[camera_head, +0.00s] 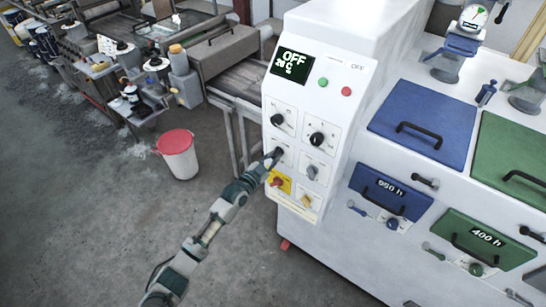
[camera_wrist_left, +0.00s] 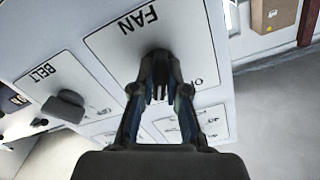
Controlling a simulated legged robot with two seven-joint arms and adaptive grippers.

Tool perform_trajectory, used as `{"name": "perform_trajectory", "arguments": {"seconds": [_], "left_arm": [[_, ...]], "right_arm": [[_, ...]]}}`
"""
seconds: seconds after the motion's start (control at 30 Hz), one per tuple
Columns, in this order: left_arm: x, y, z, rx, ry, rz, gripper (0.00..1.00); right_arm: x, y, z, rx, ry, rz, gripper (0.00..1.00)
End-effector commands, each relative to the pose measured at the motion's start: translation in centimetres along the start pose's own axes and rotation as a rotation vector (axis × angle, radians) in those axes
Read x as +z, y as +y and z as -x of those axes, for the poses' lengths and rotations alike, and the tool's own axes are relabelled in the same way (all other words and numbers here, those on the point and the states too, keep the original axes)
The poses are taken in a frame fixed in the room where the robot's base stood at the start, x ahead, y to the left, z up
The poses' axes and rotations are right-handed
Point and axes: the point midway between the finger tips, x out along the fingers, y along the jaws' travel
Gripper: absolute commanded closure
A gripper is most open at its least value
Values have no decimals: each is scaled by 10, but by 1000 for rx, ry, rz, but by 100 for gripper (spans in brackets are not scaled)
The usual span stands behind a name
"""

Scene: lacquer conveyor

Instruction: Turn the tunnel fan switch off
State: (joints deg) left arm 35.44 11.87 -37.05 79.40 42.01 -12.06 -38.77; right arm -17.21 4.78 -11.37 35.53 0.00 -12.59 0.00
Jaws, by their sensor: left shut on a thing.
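The fan switch (camera_head: 278,151) is a dark knob on the white control panel, at the left of the lower row of knobs. In the left wrist view the knob (camera_wrist_left: 158,53) sits under the FAN label, mostly hidden between the fingers. My left gripper (camera_head: 273,157) reaches up to the panel from below. Its fingers (camera_wrist_left: 160,84) are closed around the fan knob. The letter O shows on the fan plate beside the right finger; the rest of that marking is covered. The knob's exact angle cannot be told. My right gripper is not in view.
The belt knob (camera_head: 312,172) is right of the fan switch, with the red stop button (camera_head: 277,182) below. Two dials, a green button (camera_head: 323,82) and a red button (camera_head: 347,91) are above. The display (camera_head: 292,65) reads OFF. A red-rimmed bucket (camera_head: 178,155) stands on the floor.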

Motion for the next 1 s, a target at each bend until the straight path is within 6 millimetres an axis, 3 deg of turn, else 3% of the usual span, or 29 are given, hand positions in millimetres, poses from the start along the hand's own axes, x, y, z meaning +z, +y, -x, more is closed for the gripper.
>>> {"name": "perform_trajectory", "arguments": {"seconds": [0.17,1.0], "left_arm": [[3,0,1,0,-4,109,100],[3,-1,1,-3,-4,838,100]], "right_arm": [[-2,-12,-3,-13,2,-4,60],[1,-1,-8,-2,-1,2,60]]}}
